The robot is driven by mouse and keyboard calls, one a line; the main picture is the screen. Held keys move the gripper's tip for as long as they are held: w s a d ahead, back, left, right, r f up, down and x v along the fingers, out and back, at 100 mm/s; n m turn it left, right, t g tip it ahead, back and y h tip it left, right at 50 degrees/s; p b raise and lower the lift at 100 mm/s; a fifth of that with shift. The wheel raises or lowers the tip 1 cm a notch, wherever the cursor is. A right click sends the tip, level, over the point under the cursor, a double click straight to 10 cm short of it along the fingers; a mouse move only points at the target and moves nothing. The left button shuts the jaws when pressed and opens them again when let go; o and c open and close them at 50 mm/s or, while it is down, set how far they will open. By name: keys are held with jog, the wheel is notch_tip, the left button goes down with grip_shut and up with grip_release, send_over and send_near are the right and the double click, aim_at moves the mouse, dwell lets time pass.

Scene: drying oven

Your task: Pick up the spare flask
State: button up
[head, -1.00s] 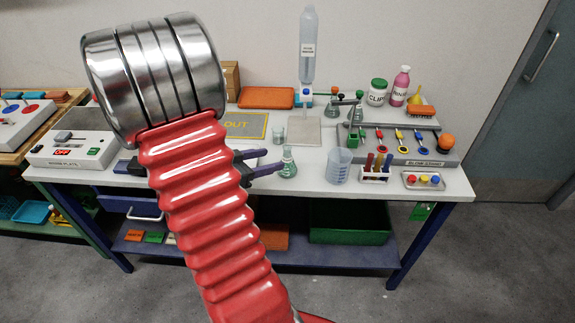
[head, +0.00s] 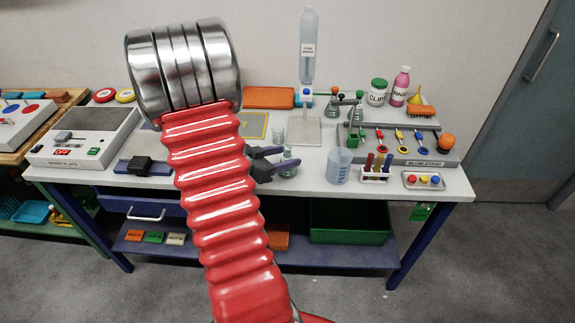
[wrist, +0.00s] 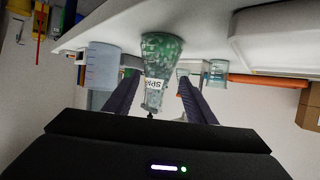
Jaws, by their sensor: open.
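The spare flask (head: 289,158) is a small conical flask of greenish glass near the front edge of the white bench. In the wrist view the flask (wrist: 160,52) appears upside down, with a white label partly reading "SPA" on it. My gripper (head: 284,160) is open at the flask, its two dark purple fingers reaching toward it. In the wrist view my gripper (wrist: 157,80) has a finger on each side of the flask, with gaps visible between them and the glass. The fingers partly hide the flask in the head view.
A blue-tinted beaker (head: 339,166) stands close to the right of the flask, with a rack of coloured tubes (head: 376,175) beyond it. A small glass beaker (head: 279,134) stands just behind.

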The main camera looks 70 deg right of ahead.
jog(key=shift+x, duration=2.45)
jog(key=shift+s+a+f, duration=0.15)
jog(key=shift+s+a, duration=0.05)
jog(key=shift+c, duration=0.5)
jog(key=c, duration=1)
jog(key=shift+r, duration=0.2)
jog(key=shift+r, duration=4.8)
jog(key=shift+r, duration=2.05)
